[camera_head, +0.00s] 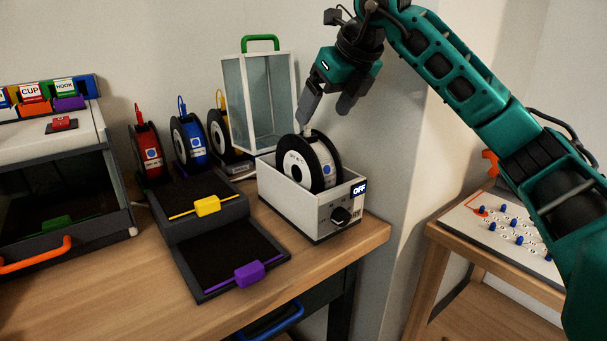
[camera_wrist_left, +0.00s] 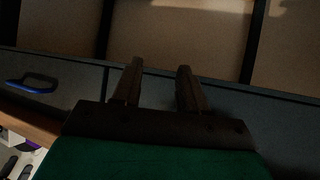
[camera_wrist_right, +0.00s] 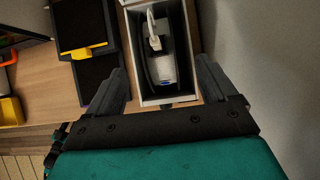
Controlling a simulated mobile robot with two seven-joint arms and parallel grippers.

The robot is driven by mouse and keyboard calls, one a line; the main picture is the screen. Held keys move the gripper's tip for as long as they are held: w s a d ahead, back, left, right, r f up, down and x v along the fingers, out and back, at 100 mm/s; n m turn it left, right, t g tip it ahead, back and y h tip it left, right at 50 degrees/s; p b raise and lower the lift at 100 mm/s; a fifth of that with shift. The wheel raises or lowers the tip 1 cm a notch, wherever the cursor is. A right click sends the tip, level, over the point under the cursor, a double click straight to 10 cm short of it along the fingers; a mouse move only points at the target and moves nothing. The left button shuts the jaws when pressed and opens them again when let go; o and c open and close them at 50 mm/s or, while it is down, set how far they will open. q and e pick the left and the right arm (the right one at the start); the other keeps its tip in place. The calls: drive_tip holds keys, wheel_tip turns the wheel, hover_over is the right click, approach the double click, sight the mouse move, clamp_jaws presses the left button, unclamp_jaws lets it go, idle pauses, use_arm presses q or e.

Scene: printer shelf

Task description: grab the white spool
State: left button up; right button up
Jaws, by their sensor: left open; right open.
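The white spool (camera_head: 318,166), with black flanges, stands upright in an open white box (camera_head: 297,205) with a dial and an "OFF" label. In the right wrist view the spool (camera_wrist_right: 162,62) shows from above inside the box (camera_wrist_right: 139,45). My right gripper (camera_head: 325,115) is open and empty above the spool; its fingers (camera_wrist_right: 160,85) lie either side of the spool in the wrist picture, apart from it. My left gripper (camera_wrist_left: 158,72) is open and empty, low near a dark drawer front with a blue handle (camera_wrist_left: 30,87).
Red (camera_head: 147,150), blue (camera_head: 189,139) and yellow (camera_head: 218,133) spools stand behind the dark trays (camera_head: 245,262). A clear case (camera_head: 258,100) with a green handle stands behind the box. A wall is close on the right. A side table (camera_head: 440,235) holds a pegged board.

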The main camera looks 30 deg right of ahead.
sight(310, 131)
drive_tip(key=x, duration=0.3)
drive_tip(key=shift+w+f, duration=0.2)
drive_tip(key=shift+f, duration=0.15)
drive_tip(key=b+x, duration=0.1)
drive_tip(key=x, duration=0.4)
drive_tip(key=shift+w+a+r, duration=0.1)
drive_tip(key=shift+w+a, duration=0.05)
drive_tip(key=shift+c, duration=0.5)
drive_tip(key=c, duration=1.5)
drive_tip(key=shift+r, duration=0.1)
